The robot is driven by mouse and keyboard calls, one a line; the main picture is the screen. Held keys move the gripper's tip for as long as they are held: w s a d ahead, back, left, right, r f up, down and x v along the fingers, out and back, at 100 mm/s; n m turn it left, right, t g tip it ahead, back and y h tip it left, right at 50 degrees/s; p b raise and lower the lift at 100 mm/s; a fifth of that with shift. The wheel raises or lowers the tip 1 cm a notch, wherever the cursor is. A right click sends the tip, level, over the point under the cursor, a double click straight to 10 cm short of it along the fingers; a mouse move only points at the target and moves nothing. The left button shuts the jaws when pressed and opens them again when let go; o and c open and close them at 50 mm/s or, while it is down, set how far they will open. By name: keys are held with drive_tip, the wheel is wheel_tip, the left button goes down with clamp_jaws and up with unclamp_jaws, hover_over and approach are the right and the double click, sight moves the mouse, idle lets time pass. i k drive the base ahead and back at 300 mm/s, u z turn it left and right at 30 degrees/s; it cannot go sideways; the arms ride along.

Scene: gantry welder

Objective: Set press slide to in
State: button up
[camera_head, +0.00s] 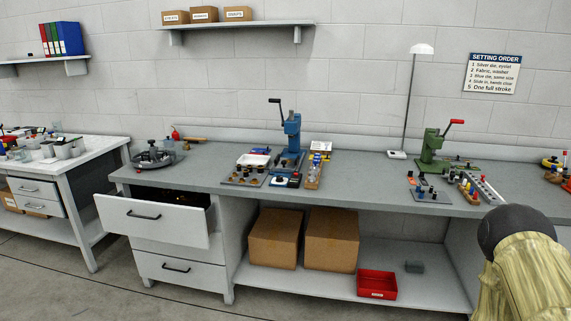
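A blue hand press (292,130) with a black lever stands on the grey workbench (216,178), near the middle of the view. A green press (433,148) with a red-ended lever stands further right on the same bench. The press slide is too small to make out on either press, so its position cannot be told. Part of my arm (517,235), dark at the rounded end and yellowish below, shows at the lower right. My gripper is not in view.
Small parts trays flank the blue press, and a lamp (409,90) stands left of the green one. A drawer (152,217) sticks out at the bench's left end. Cartons (331,240) and a red bin (377,284) sit on the lower shelf. A "Setting order" sign (492,73) hangs above.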

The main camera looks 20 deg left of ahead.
sight(281, 165)
drive_tip(key=u, duration=0.7)
drive_tip(key=i, duration=1.1)
drive_tip(key=u, duration=0.4)
drive_tip(key=i, duration=1.15)
drive_tip(key=z, duration=0.35)
